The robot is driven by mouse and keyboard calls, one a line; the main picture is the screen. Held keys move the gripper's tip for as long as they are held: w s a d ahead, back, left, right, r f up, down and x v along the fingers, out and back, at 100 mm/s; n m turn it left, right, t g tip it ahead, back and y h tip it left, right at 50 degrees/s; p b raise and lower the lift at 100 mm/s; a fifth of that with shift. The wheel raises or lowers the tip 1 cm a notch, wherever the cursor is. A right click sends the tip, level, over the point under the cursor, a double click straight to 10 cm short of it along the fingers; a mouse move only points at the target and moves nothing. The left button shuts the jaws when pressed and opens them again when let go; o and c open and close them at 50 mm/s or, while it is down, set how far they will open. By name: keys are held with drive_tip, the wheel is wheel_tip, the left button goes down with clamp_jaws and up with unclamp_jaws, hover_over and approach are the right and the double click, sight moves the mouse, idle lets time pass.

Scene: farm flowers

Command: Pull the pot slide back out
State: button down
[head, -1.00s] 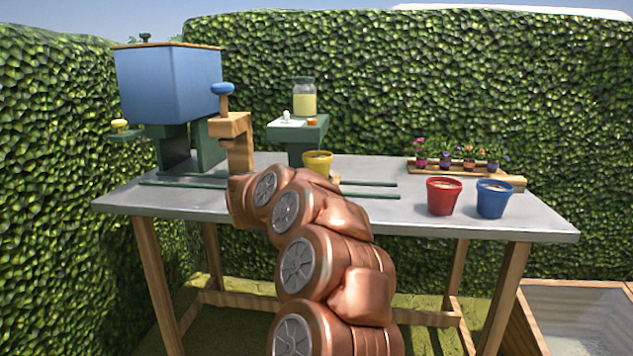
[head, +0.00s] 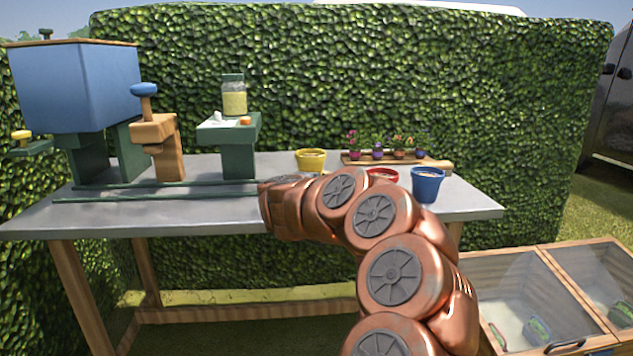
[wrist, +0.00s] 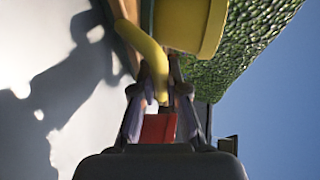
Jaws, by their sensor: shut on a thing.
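The yellow pot (head: 311,160) stands upright on the bench, to the right of the green stand (head: 238,158). It shows large at the top of the sideways wrist view (wrist: 190,22). A curved yellow handle (wrist: 150,52) runs from beside the pot to my gripper (wrist: 160,92). My gripper is shut on this handle; a red piece (wrist: 158,128) shows between its fingers, and I cannot tell what it belongs to. In the head view my copper arm hides the gripper, the handle and most of the slide. The green rails (head: 155,195) lie on the bench, their right ends hidden.
A red pot (head: 383,174), partly behind my arm, and a blue pot (head: 428,184) stand at the right. A flower tray (head: 435,163) lies behind them. A blue hopper (head: 75,85) and a wooden post with a blue knob (head: 143,90) stand left. Planter boxes (head: 540,300) are lower right.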

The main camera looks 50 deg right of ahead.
drive_tip(key=shift+s+d, duration=0.2)
drive_tip(key=c, duration=1.5)
unclamp_jaws()
drive_tip(key=shift+s+d, duration=0.1)
drive_tip(key=o, duration=0.3)
drive_tip(key=shift+w, duration=0.2)
drive_tip(key=shift+a, duration=0.25)
drive_tip(key=shift+s+a+r, duration=0.2)
drive_tip(key=shift+a, duration=0.4)
drive_tip(key=v, duration=1)
drive_tip(key=shift+s+a, duration=0.1)
drive_tip(key=shift+a, duration=0.1)
drive_tip(key=shift+r, duration=0.1)
